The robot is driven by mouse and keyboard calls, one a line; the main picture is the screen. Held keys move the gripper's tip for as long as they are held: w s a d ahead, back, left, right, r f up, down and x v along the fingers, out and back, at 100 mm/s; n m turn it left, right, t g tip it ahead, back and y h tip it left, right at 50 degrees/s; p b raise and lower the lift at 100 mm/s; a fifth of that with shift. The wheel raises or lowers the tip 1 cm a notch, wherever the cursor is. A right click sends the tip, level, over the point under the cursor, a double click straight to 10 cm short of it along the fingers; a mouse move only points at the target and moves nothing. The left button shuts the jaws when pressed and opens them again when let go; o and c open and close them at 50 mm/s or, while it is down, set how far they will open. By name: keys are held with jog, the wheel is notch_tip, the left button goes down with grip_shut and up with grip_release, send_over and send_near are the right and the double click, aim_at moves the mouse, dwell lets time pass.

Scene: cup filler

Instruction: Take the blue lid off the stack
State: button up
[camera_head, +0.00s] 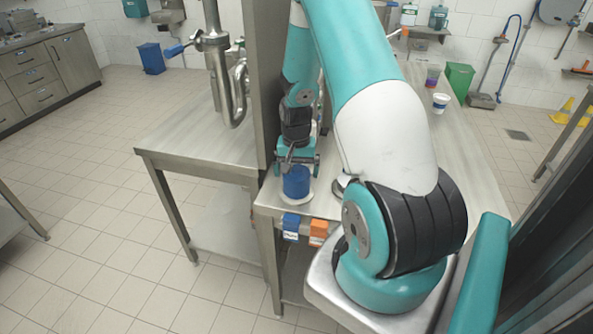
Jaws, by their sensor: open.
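A blue stack of lids (296,184) stands on a pale round base at the near left corner of the steel table. The single lids in it cannot be told apart at this size. My gripper (297,167) is right above the stack and points down. Its fingers are apart, one toward each side of the stack's top. The gripper body partly hides the top of the stack, and I cannot tell whether the fingers touch it. Nothing shows held in the gripper.
A tall grey post (259,80) stands close left of my gripper. Steel pipes (222,70) hang beyond it. A white cup (440,103), a purple cup (432,76) and a green box (458,80) are farther back. The table's right part (462,150) looks clear.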

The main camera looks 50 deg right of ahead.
aim_at(296, 171)
jog(key=c, duration=0.8)
notch_tip(296, 171, up, 20)
jog(key=shift+b, duration=1.25)
